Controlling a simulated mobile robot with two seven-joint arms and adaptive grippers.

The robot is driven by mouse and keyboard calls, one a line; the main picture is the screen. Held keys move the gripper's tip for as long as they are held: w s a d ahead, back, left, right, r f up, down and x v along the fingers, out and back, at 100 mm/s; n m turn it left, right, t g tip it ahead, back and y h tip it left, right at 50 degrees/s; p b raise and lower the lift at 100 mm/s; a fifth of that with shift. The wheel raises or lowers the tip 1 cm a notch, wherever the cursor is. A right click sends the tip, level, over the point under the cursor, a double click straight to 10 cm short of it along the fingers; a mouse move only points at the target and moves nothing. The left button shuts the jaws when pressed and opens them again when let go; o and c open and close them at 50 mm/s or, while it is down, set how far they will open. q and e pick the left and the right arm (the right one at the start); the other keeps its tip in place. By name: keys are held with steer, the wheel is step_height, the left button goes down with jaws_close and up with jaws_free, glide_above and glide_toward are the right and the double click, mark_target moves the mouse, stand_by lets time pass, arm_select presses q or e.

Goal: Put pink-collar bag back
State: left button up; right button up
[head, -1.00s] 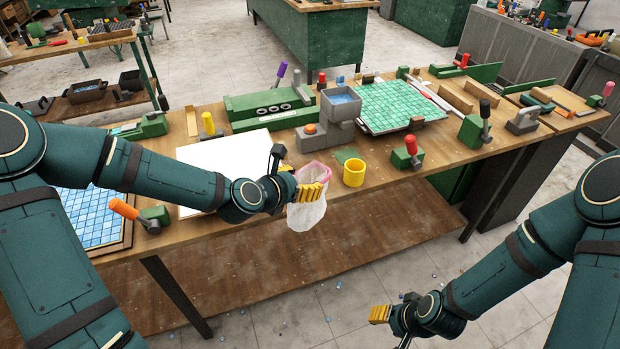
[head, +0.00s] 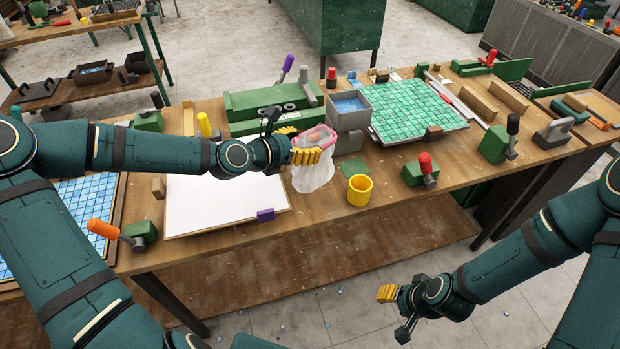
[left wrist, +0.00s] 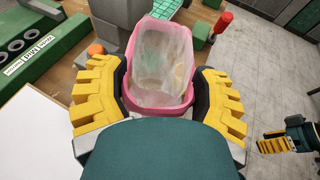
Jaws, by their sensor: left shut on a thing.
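The pink-collar bag (head: 313,172) is a whitish translucent bag with a pink rim. It hangs from my left gripper (head: 297,145), near the front middle of the workbench in the head view. In the left wrist view the bag (left wrist: 163,50) sits between the yellow fingers of the left gripper (left wrist: 157,95), which are shut on its pink collar. Whether the bag's bottom touches the bench cannot be told. My right gripper (head: 386,294) is off to the lower right, in front of the bench, and its opening is too small to judge.
A grey bin with blue tiles (head: 348,106) stands behind the bag. A yellow cup (head: 359,190) stands to its right, a white board (head: 220,205) lies to its left. A green tile sheet (head: 418,112) and several clamps, such as the red-handled one (head: 421,172), occupy the bench.

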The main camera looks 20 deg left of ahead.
mark_target(297, 170)
arm_select(q)
steer(key=shift+f+b, duration=0.65)
steer(key=shift+f, duration=3.2)
steer(key=shift+s, duration=0.1)
steer(key=shift+f, duration=0.15)
steer(key=o, duration=1.3)
steer(key=shift+o, duration=0.2)
